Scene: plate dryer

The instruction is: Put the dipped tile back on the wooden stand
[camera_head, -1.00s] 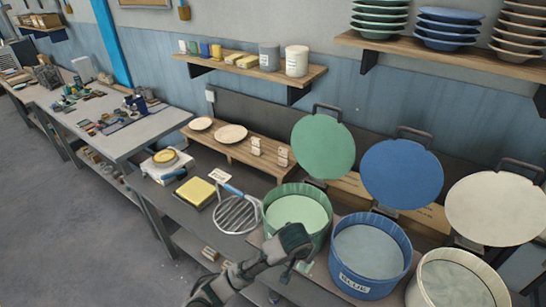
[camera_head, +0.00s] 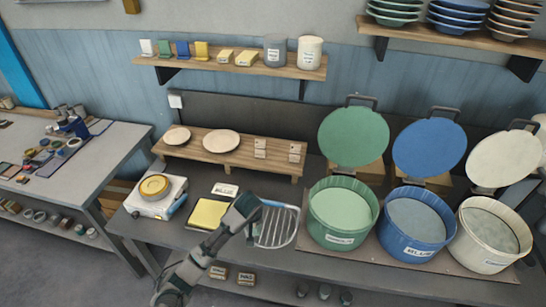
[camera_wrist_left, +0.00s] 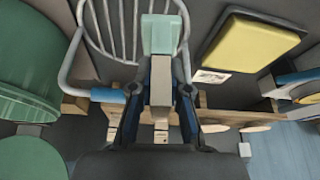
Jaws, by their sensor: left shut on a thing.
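My left gripper (camera_head: 246,207) is over the dark table, between the yellow sponge and the wire rack in the head view. In the left wrist view the gripper (camera_wrist_left: 160,90) is shut on a tile (camera_wrist_left: 161,80), beige near the fingers and pale green at its far end (camera_wrist_left: 163,34). The head view does not show this tile clearly. The wooden stand (camera_head: 228,154) is at the back of the table, beyond the gripper. It carries two round plates at left and two small upright tiles (camera_head: 260,148) (camera_head: 295,152) at right. My right gripper is out of view.
The wire rack (camera_head: 277,226) lies beside the gripper. The green (camera_head: 342,232), blue (camera_head: 412,250) and white (camera_head: 490,255) buckets stand to the right, with round lids tilted behind them. The yellow sponge (camera_head: 209,213) and a small scale (camera_head: 156,205) are at left.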

